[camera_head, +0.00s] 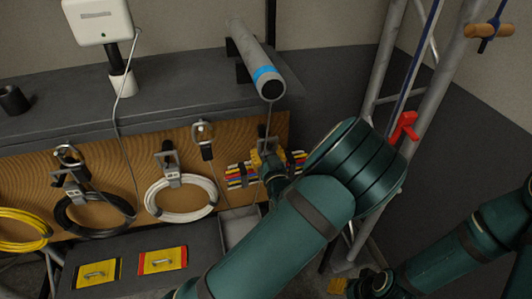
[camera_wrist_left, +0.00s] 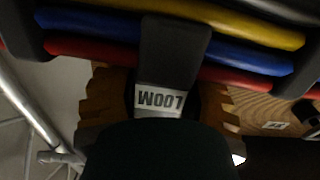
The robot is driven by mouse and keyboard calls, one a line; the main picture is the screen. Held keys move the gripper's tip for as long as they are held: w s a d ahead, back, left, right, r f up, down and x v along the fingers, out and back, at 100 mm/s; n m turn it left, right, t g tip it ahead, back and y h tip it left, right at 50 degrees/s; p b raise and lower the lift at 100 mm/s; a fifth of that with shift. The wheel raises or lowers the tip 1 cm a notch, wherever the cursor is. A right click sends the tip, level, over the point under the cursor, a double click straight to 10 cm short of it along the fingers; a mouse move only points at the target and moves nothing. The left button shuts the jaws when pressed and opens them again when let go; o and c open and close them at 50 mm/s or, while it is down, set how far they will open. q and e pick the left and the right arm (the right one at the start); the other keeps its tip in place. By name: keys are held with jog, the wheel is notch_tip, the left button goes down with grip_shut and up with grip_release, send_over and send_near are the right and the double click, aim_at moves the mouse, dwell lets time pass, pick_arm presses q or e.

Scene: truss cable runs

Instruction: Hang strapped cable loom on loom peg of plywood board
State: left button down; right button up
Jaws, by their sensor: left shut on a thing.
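The cable loom (camera_head: 237,176) is a short bundle of red, yellow, blue and dark cables with a grey strap marked LOOM (camera_wrist_left: 160,98). My left gripper (camera_head: 264,160) is shut on the strap, with its yellow-orange fingers on either side of it in the left wrist view (camera_wrist_left: 160,110). The loom lies across in front of the right end of the plywood board (camera_head: 228,136). A thin grey metal piece (camera_head: 262,131) shows just above the gripper; I cannot tell whether it is the loom peg or touches the strap. My right gripper (camera_head: 358,284) is low at the right, its jaws unclear.
White (camera_head: 181,216), black and yellow (camera_head: 20,247) cable coils hang on the board to the left. A grey pipe with a blue band (camera_head: 264,76) juts out above the loom. A metal truss (camera_head: 375,90) with a red clamp (camera_head: 404,125) stands at the right.

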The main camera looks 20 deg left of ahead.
pick_arm(q)
jog(key=shift+f, duration=0.2)
jog(key=shift+c, duration=1.7)
grip_release()
jog(key=v, duration=1.2)
